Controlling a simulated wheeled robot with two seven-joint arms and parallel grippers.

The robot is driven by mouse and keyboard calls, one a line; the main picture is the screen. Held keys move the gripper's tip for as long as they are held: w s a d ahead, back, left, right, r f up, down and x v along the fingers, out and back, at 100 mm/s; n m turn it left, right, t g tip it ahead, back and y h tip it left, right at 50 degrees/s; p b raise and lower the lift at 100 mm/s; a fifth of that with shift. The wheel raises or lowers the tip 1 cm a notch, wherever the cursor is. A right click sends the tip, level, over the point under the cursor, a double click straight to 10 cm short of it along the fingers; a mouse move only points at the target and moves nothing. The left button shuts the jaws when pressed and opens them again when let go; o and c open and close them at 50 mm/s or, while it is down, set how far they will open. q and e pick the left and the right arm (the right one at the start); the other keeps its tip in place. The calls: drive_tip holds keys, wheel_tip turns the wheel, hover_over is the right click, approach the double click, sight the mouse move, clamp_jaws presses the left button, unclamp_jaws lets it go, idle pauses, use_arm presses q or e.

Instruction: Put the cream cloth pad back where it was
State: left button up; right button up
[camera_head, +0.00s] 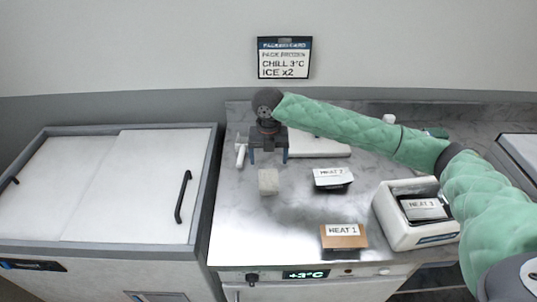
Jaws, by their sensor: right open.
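A small cream block (268,181), which looks like the cream cloth pad, lies on the grey marbled counter (285,228), left of the "MEAT 2" pack. My right gripper (268,157) reaches across from the right and points down, its two blue fingers spread apart. In the picture it stands just above and behind the pad, not around it. I see nothing held between the fingers. Its exact height over the counter is hard to tell. My left gripper does not show.
The "MEAT 2" pack (333,179) and "MEAT 1" pack (344,237) lie on the counter. A white bin (389,220) holds the "MEAT 3" pack (424,209). A white board (320,149) lies behind; a white-handled item (240,156) is left of the gripper. A lidded chest (95,185) stands left.

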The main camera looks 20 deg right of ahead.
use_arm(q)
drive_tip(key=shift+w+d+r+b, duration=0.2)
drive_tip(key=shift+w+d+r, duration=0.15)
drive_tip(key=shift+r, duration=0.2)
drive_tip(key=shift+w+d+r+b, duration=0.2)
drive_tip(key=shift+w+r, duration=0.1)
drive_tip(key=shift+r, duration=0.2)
use_arm(e)
wheel_tip(320, 180, up, 3)
drive_tip(key=shift+r, duration=0.1)
